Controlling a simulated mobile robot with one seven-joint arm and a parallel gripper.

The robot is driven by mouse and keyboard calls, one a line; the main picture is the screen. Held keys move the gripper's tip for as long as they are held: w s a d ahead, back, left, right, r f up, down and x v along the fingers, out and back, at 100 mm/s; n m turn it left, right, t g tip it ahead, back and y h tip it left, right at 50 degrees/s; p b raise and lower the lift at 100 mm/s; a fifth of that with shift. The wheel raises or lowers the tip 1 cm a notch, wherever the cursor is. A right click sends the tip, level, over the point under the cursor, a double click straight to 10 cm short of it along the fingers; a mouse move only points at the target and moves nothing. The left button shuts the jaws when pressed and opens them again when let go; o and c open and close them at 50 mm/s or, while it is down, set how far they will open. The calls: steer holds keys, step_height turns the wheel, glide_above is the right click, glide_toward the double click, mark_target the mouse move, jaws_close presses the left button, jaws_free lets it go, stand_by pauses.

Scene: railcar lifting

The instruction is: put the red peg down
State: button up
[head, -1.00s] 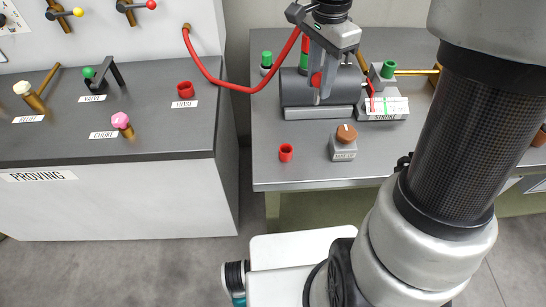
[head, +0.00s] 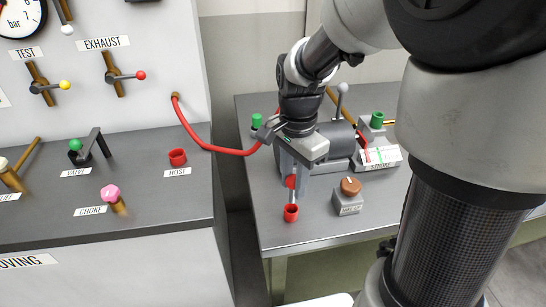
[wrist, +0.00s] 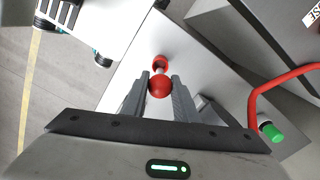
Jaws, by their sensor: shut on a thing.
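The red peg (head: 291,182) has a round red head and a thin grey shaft pointing down. My gripper (head: 291,180) is shut on its head, over the front left part of the right-hand bench. In the wrist view the red head (wrist: 160,87) sits between the two fingertips (wrist: 160,84). A small red cup (head: 291,213) stands on the bench directly below the peg. It also shows in the wrist view (wrist: 160,62), just beyond the head. The shaft reaches down to the cup's mouth; I cannot tell whether its tip is inside.
A brown-knobbed block (head: 349,196) stands close right of the cup. Behind are a grey cylinder unit (head: 338,140) and a box labelled STROKE (head: 378,160). A red hose (head: 215,147) hangs from the left panel and passes behind my gripper. The bench's front edge is near.

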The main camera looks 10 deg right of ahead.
mark_target(292, 201)
steer(key=shift+f+b, duration=0.4)
steer(key=shift+f, duration=2.2)
steer(key=shift+f, duration=0.1)
steer(key=shift+f, duration=0.15)
steer(key=o, duration=1.1)
steer(key=shift+r, duration=0.2)
